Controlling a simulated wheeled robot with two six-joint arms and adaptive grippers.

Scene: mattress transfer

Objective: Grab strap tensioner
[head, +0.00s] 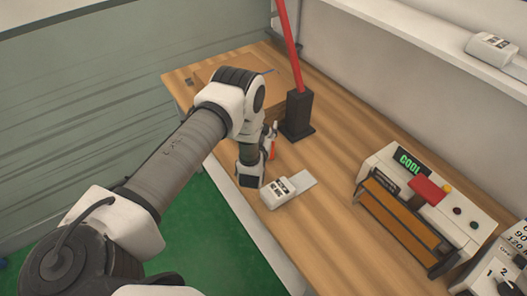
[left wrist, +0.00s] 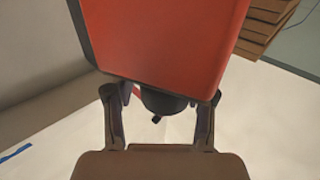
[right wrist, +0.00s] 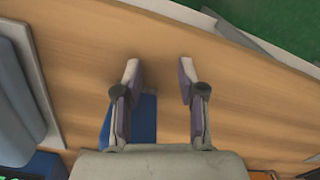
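A large red body (left wrist: 165,40) with a dark edge fills the top of the left wrist view, very close. A short black round part (left wrist: 162,103) sits below it, between my left fingers and apart from both. The name of this red thing cannot be read. My left gripper (left wrist: 165,100) has its fingers spread wide; the red body covers their tips. In the head view a small orange-red piece (head: 272,150) shows beside my left wrist, low over the table. My right gripper (right wrist: 158,75) is open and empty above the wooden table; it is not in the head view.
A blue object (right wrist: 143,118) lies below my right gripper.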

